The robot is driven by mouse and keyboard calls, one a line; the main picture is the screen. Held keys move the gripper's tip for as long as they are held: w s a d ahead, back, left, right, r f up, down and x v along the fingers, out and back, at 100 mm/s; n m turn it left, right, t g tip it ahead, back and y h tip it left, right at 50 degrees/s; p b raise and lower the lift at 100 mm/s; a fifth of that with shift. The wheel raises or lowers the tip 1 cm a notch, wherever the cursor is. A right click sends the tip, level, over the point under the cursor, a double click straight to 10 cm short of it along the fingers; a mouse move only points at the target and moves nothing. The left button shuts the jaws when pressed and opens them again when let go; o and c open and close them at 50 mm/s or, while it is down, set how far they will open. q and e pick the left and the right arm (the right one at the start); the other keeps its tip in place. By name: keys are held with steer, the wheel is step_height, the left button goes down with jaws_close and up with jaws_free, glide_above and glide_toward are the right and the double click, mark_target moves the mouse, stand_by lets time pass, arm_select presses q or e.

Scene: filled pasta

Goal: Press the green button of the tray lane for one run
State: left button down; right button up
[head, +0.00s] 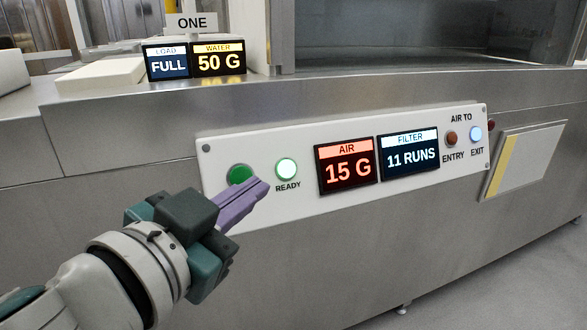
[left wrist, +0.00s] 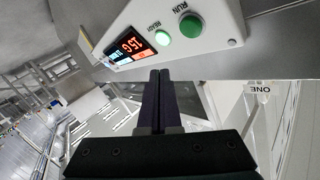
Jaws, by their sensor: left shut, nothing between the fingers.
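The green button (head: 240,174) sits at the left end of the white control panel (head: 300,204). In the left wrist view the green button (left wrist: 191,25) is labelled RUN and stands out from the panel. My left gripper (head: 262,187) is shut and empty, its purple fingers in front of the panel. The READY lamp (head: 286,169) is lit green. My right gripper is not in view.
The AIR display (head: 346,168) reads 15 G in red; the FILTER display (head: 409,153) reads 11 RUNS. The EXIT lamp (head: 476,134) is lit, the ENTRY lamp (head: 451,138) dark. Above, a LOAD display (head: 167,63) reads FULL and a WATER display (head: 218,60) 50 G, under a sign "ONE" (head: 191,23).

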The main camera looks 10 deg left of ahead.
mark_target(241, 177)
arm_select(q)
steer(key=shift+w+a+f+b, duration=0.35)
steer(key=shift+w+a, duration=0.15)
steer(key=shift+w, duration=0.25)
steer(key=shift+w+a+f+b, duration=0.25)
steer(key=shift+w+a+f, duration=0.15)
steer(key=shift+w+a, duration=0.25)
steer(key=shift+w+a+f+b, duration=0.3)
steer(key=shift+w+a+f, duration=0.1)
steer(key=shift+w, duration=0.45)
steer(key=shift+w, duration=0.1)
stand_by(0.3)
steer(key=shift+w+a+f, duration=0.1)
steer(key=shift+w+a, duration=0.1)
